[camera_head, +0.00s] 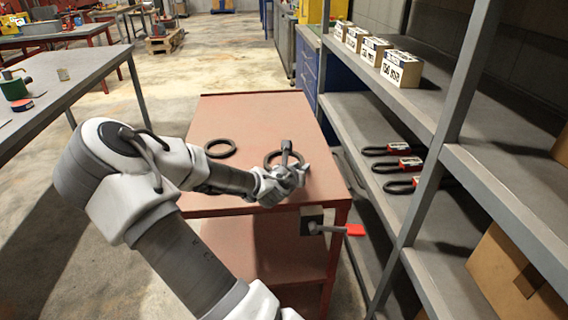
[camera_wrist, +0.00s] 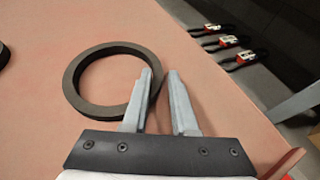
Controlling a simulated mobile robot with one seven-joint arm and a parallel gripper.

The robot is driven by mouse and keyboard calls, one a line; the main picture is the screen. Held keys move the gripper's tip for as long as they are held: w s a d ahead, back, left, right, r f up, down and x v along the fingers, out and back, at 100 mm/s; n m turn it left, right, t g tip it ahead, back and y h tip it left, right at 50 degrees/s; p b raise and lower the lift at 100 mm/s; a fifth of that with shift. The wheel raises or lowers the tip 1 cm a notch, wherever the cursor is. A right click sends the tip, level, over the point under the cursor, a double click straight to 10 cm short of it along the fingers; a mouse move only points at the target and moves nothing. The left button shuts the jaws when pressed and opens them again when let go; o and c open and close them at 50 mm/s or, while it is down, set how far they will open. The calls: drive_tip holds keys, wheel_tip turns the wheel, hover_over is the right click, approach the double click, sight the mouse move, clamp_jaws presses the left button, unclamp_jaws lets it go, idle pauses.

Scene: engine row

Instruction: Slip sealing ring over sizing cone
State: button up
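Two dark sealing rings lie flat on a red-topped bench (camera_head: 250,108). The right ring (camera_head: 267,159) is by my gripper (camera_head: 287,150); the left ring (camera_head: 207,147) lies apart from it. In the wrist view, my gripper (camera_wrist: 160,72) is open, its grey fingers a small gap apart. The near ring (camera_wrist: 70,86) lies to the left, and its right rim passes between the fingertips. I cannot tell how far above the bench the tips are, or whether they touch the ring. I cannot make out a sizing cone in either view.
A grey shelf unit on the right holds several labelled boxes (camera_head: 402,68) above and dark looped items with red-and-white tags (camera_head: 411,163) below. A fixture with a red handle (camera_head: 355,230) sticks out at the bench's front right. The bench's far half is clear.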

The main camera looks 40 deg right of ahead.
clamp_jaws()
drive_tip(key=shift+r, duration=0.45)
drive_tip(key=r, duration=0.1)
drive_tip(key=r+p, duration=0.2)
drive_tip(key=r, duration=0.1)
drive_tip(key=shift+s, duration=0.35)
drive_tip(key=s+d+r+p, duration=0.1)
drive_tip(key=s+r+p, duration=0.1)
drive_tip(key=s+r, duration=0.4)
drive_tip(key=s, duration=0.5)
drive_tip(key=shift+d, duration=0.4)
drive_tip(key=shift+c, duration=1.4)
unclamp_jaws()
drive_tip(key=shift+w, duration=0.1)
clamp_jaws()
